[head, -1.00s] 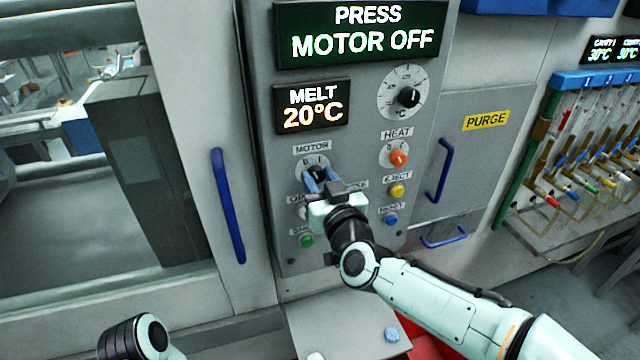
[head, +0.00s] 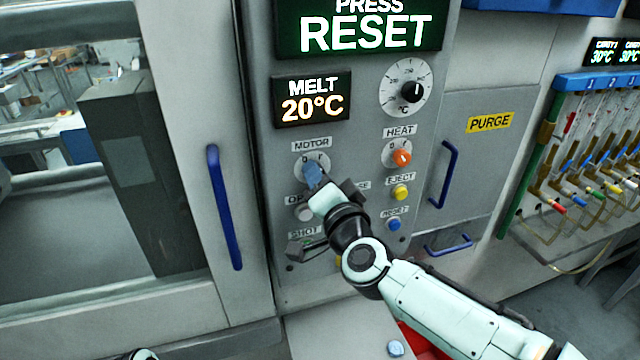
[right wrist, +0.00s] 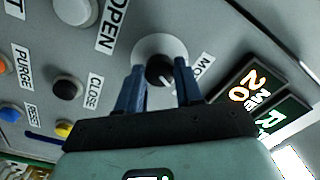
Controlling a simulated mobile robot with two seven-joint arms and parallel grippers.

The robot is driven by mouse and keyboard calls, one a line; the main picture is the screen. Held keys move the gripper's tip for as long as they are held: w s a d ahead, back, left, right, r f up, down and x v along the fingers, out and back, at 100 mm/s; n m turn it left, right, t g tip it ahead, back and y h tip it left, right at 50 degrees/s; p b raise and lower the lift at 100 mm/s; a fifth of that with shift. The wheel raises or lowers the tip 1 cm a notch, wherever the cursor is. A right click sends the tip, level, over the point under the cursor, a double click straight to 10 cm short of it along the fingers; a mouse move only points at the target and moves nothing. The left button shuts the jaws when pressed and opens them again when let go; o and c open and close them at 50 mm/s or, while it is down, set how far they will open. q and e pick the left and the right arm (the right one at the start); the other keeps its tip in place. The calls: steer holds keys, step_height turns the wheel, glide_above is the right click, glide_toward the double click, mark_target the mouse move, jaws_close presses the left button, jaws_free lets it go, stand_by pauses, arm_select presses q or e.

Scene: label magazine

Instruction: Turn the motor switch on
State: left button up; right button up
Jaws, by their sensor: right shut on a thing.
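The round motor switch (head: 300,167) sits under the MOTOR label (head: 312,144) on the grey control panel, with its 0 and I marks partly showing. Its black knob (right wrist: 159,73) shows in the right wrist view between my blue fingers. The knob's white mark points to the lower right there, toward the I side of the panel. My right gripper (head: 313,174) is shut on this knob and covers it in the head view. The display (head: 362,30) above reads PRESS RESET.
The orange heat knob (head: 402,157), yellow eject button (head: 400,192) and blue reset button (head: 394,224) lie to the right. The white OPEN button (head: 304,212) is just below the switch. A blue door handle (head: 225,205) stands out at the left.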

steer(key=shift+m, duration=0.9)
steer(key=shift+b, duration=0.3)
steer(key=o, duration=1)
steer(key=shift+o, duration=0.2)
steer(key=shift+s, duration=0.1)
steer(key=b+v, duration=0.1)
steer(key=v, duration=1.2)
steer(key=shift+f, duration=0.1)
